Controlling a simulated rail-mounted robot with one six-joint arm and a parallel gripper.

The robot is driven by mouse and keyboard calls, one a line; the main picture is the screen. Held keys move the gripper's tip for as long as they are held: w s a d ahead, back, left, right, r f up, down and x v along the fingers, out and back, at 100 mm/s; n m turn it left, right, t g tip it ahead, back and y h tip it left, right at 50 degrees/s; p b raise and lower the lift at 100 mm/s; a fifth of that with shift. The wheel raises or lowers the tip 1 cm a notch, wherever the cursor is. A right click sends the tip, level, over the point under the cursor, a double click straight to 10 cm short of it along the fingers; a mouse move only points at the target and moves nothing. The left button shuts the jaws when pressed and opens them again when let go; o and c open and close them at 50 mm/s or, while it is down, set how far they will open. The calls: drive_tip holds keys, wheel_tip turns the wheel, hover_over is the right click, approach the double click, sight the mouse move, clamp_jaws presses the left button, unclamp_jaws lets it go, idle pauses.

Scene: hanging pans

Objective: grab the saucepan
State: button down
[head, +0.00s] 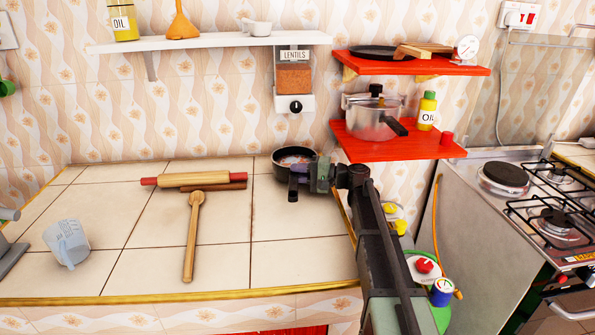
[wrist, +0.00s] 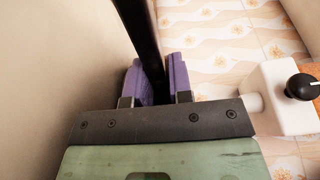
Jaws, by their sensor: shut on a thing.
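A small dark saucepan (head: 283,157) with a lighter inside is at the back right of the tiled counter, below the lentils dispenser. Its black handle (head: 293,188) points towards the head camera. My gripper (head: 303,171) reaches in from the right and is at the handle, beside the pan. In the wrist view, the purple finger pads of my gripper (wrist: 159,78) are shut on a long black bar, the handle (wrist: 139,32). I cannot tell whether the pan touches the counter.
A red shelf (head: 365,147) with a steel pot (head: 371,122) and an oil bottle (head: 427,108) is just right of the pan. The lentils dispenser (head: 294,80) hangs above. A rolling pin (head: 200,179) and wooden spoon (head: 193,235) lie left on the counter.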

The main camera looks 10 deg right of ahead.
drive_tip(key=s, duration=0.7)
drive_tip(key=s+a, duration=0.1)
drive_tip(key=s, duration=0.3)
drive_tip(key=shift+s, duration=0.35)
wheel_tip(320, 180, up, 14)
drive_tip(key=p, duration=1.3)
drive_tip(key=shift+w+p, duration=0.15)
drive_tip(key=shift+p, duration=0.25)
